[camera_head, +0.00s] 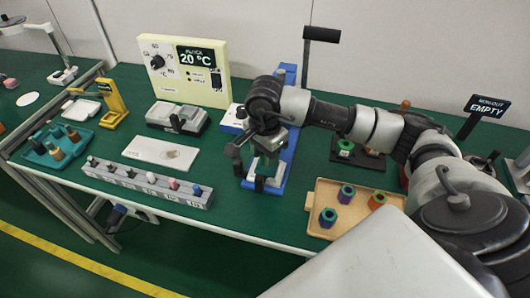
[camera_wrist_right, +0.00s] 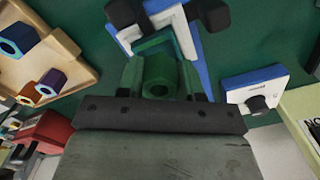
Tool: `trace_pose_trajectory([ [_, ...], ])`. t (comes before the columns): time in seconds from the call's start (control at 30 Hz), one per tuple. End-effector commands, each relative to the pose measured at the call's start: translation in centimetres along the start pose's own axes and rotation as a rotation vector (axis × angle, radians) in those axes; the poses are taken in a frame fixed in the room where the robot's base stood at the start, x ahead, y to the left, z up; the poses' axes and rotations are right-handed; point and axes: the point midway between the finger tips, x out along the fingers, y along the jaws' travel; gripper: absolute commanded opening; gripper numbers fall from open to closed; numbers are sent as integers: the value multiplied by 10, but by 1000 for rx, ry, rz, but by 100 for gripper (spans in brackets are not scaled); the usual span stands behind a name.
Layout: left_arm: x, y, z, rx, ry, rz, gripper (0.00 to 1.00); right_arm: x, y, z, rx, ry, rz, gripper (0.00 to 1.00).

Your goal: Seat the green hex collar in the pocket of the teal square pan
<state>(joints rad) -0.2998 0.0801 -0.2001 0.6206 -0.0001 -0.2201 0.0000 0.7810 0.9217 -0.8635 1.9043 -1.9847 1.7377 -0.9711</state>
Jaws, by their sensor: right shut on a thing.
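In the head view my right gripper (camera_head: 265,160) is over the white and blue stand (camera_head: 276,181), and the arm and jaws hide most of the collar. A teal square-edged piece (camera_wrist_right: 168,43), which looks like the square pan, lies beyond the collar on the stand. The collar covers part of it, and its pocket is not clear. I cannot tell whether collar and pan touch. My left gripper is not in view.
A tan tray (camera_head: 318,192) with several hex collars stands to the right of the stand. A grey numbered rack (camera_head: 145,187) and a white plate (camera_head: 160,153) lie to its left. A yellow panel (camera_head: 185,70) stands behind. A teal tray (camera_head: 45,160) is at far left.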

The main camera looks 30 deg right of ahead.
Motion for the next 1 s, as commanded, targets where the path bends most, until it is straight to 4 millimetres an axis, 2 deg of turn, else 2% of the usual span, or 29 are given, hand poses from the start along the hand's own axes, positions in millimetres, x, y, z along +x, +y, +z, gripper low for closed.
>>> trace_pose_trajectory([
  [1.0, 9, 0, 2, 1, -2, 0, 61, 1, 0, 0, 0, 0, 0, 12],
])
